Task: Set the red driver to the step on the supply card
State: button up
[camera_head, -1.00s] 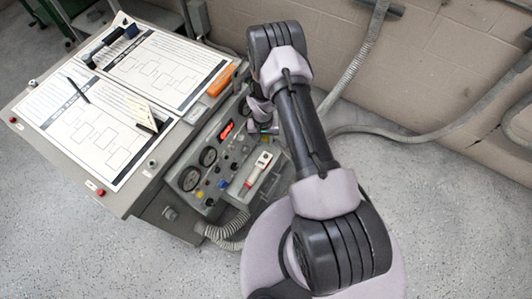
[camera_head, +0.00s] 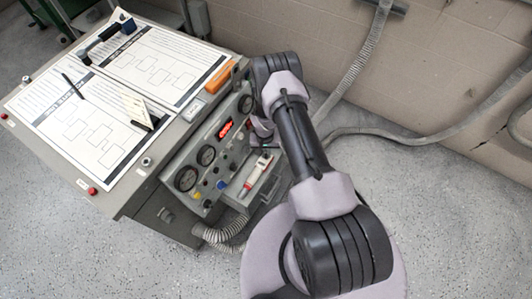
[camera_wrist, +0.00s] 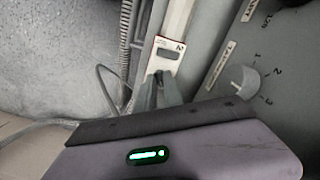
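A white tool with a red band, which looks like the red driver (camera_head: 252,172), lies in a shallow tray on the right side of the control panel. In the wrist view a long white body with a small dark window (camera_wrist: 168,52) runs up from my fingertips; it looks like the same driver.
A grey knob (camera_wrist: 240,80) marked 1, 2, 3 is just right of my fingers. The panel also has round gauges (camera_head: 186,178) and a red lit display (camera_head: 225,129). Printed sheets (camera_head: 155,68) and an orange object (camera_head: 220,77) lie on the cabinet top (camera_head: 147,178).

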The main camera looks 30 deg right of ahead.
grip_shut()
jog(key=shift+f+m+b, duration=0.2)
jog(key=shift+m+b, duration=0.5)
jog(key=shift+m, duration=0.4)
jog(key=m+b, duration=0.1)
jog(key=m, duration=0.2)
jog(key=shift+r, duration=0.2)
jog(key=o, duration=0.5)
grip_release()
